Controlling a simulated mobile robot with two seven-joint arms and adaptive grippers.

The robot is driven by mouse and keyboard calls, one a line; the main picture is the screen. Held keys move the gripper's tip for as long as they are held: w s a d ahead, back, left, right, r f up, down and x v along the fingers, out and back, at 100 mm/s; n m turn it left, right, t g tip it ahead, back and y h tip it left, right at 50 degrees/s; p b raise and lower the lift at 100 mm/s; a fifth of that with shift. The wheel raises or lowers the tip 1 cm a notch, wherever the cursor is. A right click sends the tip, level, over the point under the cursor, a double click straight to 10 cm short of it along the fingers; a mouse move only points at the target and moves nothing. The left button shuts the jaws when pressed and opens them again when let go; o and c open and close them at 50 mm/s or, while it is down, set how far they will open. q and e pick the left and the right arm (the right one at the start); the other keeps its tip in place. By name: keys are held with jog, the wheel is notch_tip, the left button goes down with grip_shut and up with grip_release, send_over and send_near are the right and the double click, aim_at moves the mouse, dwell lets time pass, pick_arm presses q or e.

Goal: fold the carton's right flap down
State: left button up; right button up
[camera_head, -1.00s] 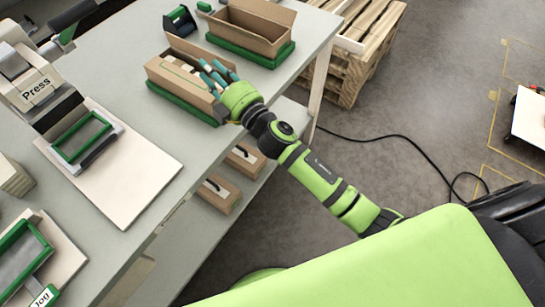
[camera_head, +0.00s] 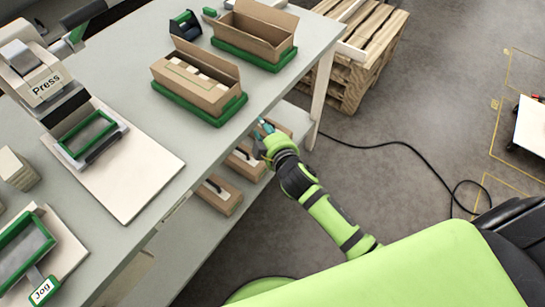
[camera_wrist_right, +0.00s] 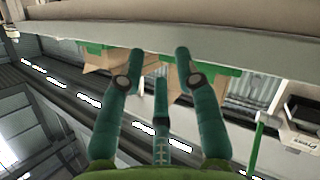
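The filled brown carton (camera_head: 197,85) sits in a green tray (camera_head: 232,110) near the table's right edge. Its far long flap (camera_head: 208,57) stands up, and several pale items show in its opening. I cannot tell how its right end flap lies. My right gripper (camera_head: 264,127) is off the table, beyond its right edge and near the lower shelf, apart from the carton. In the right wrist view, its teal fingers (camera_wrist_right: 157,68) are spread with nothing between them, below the table edge. My left gripper is not in view.
An open, empty carton (camera_head: 262,30) stands in a green tray behind. The press (camera_head: 45,85) and a white board (camera_head: 130,180) are at left.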

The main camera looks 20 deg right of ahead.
jog(key=s+d+f+g, duration=0.1)
jog(key=s+f+g, duration=0.1)
jog(key=f, duration=0.7)
jog(key=shift+s+f+m, duration=0.2)
jog(key=shift+s+m, duration=0.1)
jog(key=shift+s, duration=0.25)
